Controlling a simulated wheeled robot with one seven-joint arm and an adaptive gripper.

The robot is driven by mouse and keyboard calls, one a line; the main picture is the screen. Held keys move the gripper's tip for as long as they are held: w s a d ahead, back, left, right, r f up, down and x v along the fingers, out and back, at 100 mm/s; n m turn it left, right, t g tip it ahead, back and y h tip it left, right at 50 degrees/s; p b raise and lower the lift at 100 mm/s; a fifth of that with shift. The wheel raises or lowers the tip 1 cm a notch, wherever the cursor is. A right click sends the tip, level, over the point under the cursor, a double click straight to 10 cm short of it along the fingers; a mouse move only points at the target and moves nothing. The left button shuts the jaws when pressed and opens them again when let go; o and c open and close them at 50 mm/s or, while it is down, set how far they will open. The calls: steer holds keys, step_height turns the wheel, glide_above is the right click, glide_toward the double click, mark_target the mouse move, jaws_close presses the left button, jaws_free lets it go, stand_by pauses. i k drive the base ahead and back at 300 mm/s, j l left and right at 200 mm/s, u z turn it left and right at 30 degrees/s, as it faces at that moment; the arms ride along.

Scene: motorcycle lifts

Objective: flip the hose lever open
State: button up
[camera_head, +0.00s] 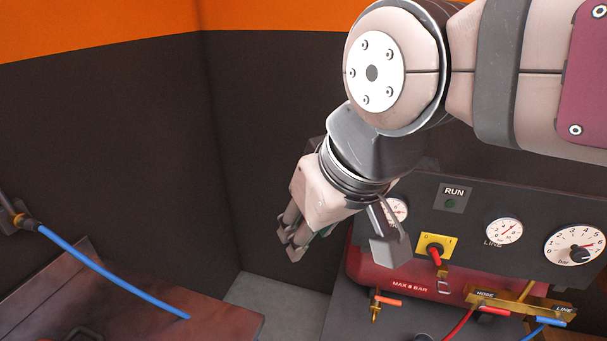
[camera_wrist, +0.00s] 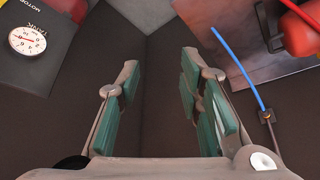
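The hose lever (camera_head: 494,311) is a small red handle just below the HOSE label (camera_head: 485,295) on the brass manifold, low at the right of the head view. It lies roughly level, and a red hose (camera_head: 459,325) curves down beside it. My gripper (camera_head: 287,238) hangs left of the gauge panel, well apart from the lever, with its fingers pointing down. In the wrist view my gripper (camera_wrist: 160,78) has its green-padded fingers spread with nothing between them. The hose lever does not show in the wrist view.
A blue LINE lever (camera_head: 550,321) sits right of the hose lever. An orange-handled brass valve (camera_head: 387,301) is to its left. Above are a yellow switch plate (camera_head: 436,244) and gauges (camera_head: 575,245) on a dark panel (camera_head: 470,215). A blue hose (camera_head: 110,275) crosses the left side.

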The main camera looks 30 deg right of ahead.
mark_target(494, 310)
steer(key=z, duration=1.8)
steer(key=j+z, duration=0.15)
steer(key=z, duration=0.15)
steer(key=i+l+u, duration=0.25)
steer(key=l+u, duration=0.3)
steer(key=l, duration=0.15)
steer(key=k+l+u, duration=0.15)
steer(key=k+u, duration=0.2)
steer(key=k+j+z, duration=0.15)
steer(key=j, duration=0.2)
steer(key=k+j+z, duration=0.15)
steer(key=j, duration=0.25)
steer(key=k+j+z, duration=0.15)
steer(key=k+j, duration=0.15)
steer(key=l+u, duration=0.5)
steer(key=l, duration=0.8)
steer(key=k, duration=0.05)
